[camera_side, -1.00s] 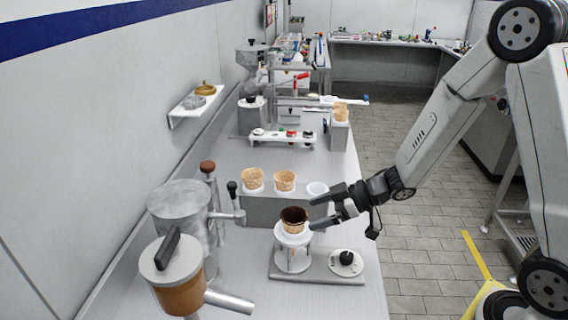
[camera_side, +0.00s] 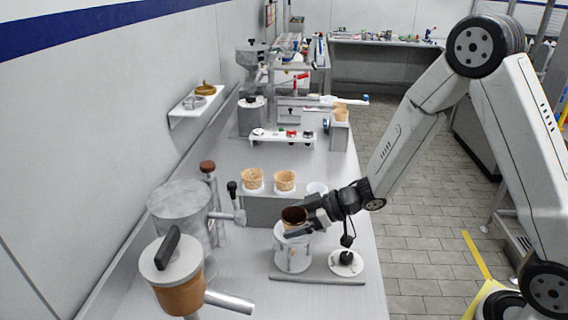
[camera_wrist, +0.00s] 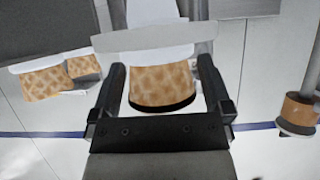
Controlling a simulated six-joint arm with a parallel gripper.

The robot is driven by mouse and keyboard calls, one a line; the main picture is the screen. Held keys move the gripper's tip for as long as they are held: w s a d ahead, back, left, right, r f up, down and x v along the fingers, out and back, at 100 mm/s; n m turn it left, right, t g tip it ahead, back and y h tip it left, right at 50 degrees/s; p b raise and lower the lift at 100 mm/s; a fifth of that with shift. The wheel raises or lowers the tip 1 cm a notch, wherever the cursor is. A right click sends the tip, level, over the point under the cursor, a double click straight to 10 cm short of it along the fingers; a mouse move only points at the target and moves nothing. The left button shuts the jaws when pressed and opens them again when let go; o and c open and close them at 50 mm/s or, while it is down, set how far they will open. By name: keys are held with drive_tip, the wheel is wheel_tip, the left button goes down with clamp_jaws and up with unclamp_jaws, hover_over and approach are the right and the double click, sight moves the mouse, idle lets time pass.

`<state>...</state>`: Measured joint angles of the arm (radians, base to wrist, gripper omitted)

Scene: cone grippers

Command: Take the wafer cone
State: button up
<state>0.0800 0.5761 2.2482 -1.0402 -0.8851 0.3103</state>
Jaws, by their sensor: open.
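A wafer cone (camera_side: 293,215) with a dark inside stands upright in a white ring stand (camera_side: 293,258) on a grey base plate. My gripper (camera_side: 300,224) is at the cone from the right, with its jaws around it. In the wrist view the cone (camera_wrist: 163,84) lies between the two open fingers of my gripper (camera_wrist: 165,95). Small gaps show between the cone and each finger. The near finger hides part of the cone's lower body in the side view.
Two more wafer cones (camera_side: 252,178) (camera_side: 285,180) sit in a grey holder (camera_side: 262,210) behind. A round dial (camera_side: 346,262) is on the base plate below my wrist. A metal machine with an orange-brown cup (camera_side: 180,295) stands at the front left. Free floor lies right of the counter.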

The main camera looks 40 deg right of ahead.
drive_tip(key=shift+w+a, duration=0.1)
idle(0.4)
drive_tip(key=c, duration=0.6)
drive_tip(key=shift+o, duration=0.2)
drive_tip(key=shift+r, duration=4.95)
